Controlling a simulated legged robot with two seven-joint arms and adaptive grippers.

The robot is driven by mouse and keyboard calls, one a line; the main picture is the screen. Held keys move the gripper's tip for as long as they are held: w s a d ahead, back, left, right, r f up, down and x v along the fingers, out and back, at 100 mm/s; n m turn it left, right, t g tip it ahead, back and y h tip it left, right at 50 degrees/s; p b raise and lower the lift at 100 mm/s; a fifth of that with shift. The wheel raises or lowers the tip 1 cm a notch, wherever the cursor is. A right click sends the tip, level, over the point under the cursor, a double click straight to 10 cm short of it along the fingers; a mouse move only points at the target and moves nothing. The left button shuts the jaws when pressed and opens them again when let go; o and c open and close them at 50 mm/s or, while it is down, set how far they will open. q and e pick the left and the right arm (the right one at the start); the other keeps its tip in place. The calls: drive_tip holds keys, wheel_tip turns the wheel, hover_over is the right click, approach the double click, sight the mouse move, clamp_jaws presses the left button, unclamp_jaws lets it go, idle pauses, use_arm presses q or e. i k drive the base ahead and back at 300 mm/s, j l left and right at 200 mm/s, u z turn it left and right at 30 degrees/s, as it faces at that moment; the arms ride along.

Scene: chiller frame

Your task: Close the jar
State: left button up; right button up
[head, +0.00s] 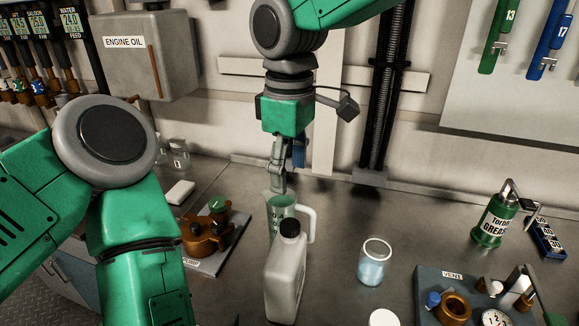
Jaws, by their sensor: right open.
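A clear glass jar (373,263) with pale blue contents stands upright on the grey bench, right of centre. Its top looks uncovered. A white round thing (384,318), possibly the lid, is cut off by the bottom edge in front of the jar. My right gripper (279,184) points down, open, just above or behind a green measuring jug (281,212), well left of the jar. Its fingertips are small and partly hidden by the jug. My left arm fills the lower left, and its gripper is out of the picture.
A grey jerrycan with a black cap (285,280) stands in front of the jug. A brown valve part (207,232) lies on a plate at left. The bench behind the jar is clear.

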sight(375, 259)
drive_tip(key=k+j, duration=0.2)
drive_tip(key=k, duration=0.3)
drive_tip(key=k+j, duration=0.25)
drive_tip(key=k, duration=0.2)
